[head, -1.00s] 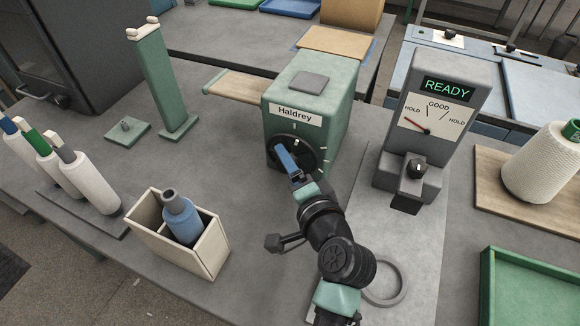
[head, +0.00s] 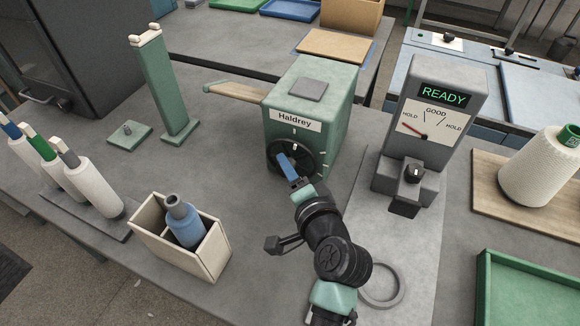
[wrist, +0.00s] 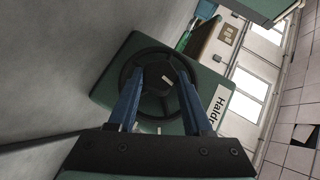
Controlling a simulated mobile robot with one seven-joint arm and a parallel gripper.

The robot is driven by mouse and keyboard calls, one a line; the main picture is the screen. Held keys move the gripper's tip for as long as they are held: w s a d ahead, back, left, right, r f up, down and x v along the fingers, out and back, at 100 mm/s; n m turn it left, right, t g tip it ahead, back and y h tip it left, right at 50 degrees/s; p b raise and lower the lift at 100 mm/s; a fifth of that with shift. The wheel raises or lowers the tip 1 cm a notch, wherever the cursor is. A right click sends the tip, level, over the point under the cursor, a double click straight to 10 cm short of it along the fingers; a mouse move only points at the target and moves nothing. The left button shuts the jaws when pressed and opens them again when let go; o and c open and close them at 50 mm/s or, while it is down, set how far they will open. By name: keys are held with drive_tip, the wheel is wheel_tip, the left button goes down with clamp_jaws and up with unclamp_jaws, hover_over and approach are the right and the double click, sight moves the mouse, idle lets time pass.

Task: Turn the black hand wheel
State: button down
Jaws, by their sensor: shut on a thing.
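The black hand wheel (head: 307,156) is on the front of the green machine (head: 336,115) labelled Haldrey. It has a rim, spokes and a white mark, and it also shows in the wrist view (wrist: 152,57). My gripper (head: 283,160) reaches the wheel from the front. In the wrist view its two blue fingers (wrist: 160,75) stand apart across the wheel's middle and are shut on part of it. The exact contact is hard to see. A wooden cradle with a green end (head: 238,92) sticks out from the machine's left side.
A grey gauge box (head: 435,100) reading READY, with a knob (head: 414,172), stands right of the machine. A cream box with a blue bottle (head: 184,222) is left of my arm. A grey ring (head: 396,297) lies beside my arm. A green post (head: 162,85) stands back left.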

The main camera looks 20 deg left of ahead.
drive_tip(key=h+p, duration=0.1)
drive_tip(key=p, duration=0.2)
drive_tip(key=shift+r+n+g, duration=0.3)
drive_tip(key=shift+r+n, duration=0.1)
drive_tip(key=shift+a+f+h+p, duration=0.1)
drive_tip(key=shift+f+h+p, duration=0.05)
drive_tip(key=shift+h+p, duration=0.2)
drive_tip(key=shift+f, duration=0.1)
drive_tip(key=shift+c, duration=1.6)
unclamp_jaws()
drive_tip(key=shift+s, duration=0.1)
drive_tip(key=v, duration=1.3)
